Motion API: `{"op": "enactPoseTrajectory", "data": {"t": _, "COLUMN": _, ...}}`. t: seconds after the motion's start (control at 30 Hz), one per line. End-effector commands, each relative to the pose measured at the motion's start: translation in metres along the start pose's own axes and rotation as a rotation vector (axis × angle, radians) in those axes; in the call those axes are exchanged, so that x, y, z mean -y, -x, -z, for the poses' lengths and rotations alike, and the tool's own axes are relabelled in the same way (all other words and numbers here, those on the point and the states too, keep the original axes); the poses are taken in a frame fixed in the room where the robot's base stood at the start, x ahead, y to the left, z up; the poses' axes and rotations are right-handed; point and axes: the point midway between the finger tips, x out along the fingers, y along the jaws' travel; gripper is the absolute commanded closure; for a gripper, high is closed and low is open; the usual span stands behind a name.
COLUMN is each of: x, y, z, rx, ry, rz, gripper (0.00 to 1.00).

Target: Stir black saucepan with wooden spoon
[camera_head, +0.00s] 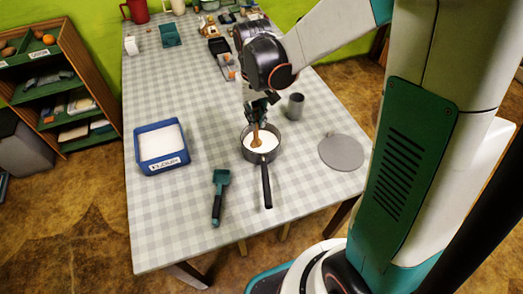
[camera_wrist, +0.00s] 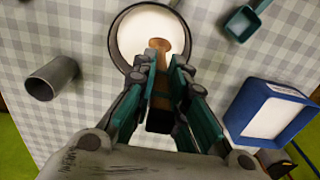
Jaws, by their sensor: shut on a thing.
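The black saucepan (camera_head: 247,152) stands on the checked table, its dark handle pointing to the table's front edge. It holds white contents, and its rim also shows in the wrist view (camera_wrist: 114,42). The wooden spoon (camera_head: 256,141) points down into the pan, its brown head (camera_wrist: 160,44) over or in the white contents; I cannot tell how deep it reaches. My gripper (camera_head: 260,116) is above the pan and shut on the spoon. In the wrist view the fingers (camera_wrist: 158,78) close on both sides of the spoon's handle.
A blue bin (camera_head: 160,148) with white contents stands left of the pan. A green scoop (camera_head: 219,194) lies between them, nearer the front. A grey cup (camera_head: 295,106) and a round grey disc (camera_head: 341,152) are to the right. Several items stand at the table's far end.

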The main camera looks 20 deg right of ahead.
Motion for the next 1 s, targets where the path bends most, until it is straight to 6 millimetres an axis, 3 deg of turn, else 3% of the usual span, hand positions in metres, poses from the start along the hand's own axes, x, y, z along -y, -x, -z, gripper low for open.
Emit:
{"op": "enactPoseTrajectory", "data": {"t": 0.2, "x": -0.015, "y": 0.000, "z": 0.000, "rx": 0.000, "ry": -0.001, "rz": 0.000, "gripper": 1.00}}
{"op": "enactPoseTrajectory", "data": {"t": 0.57, "x": -0.016, "y": 0.001, "z": 0.000, "rx": 0.000, "ry": 0.001, "rz": 0.000, "gripper": 1.00}}
{"op": "enactPoseTrajectory", "data": {"t": 1.0, "x": -0.016, "y": 0.030, "z": 0.000, "rx": 0.000, "ry": 0.001, "rz": 0.000, "gripper": 1.00}}
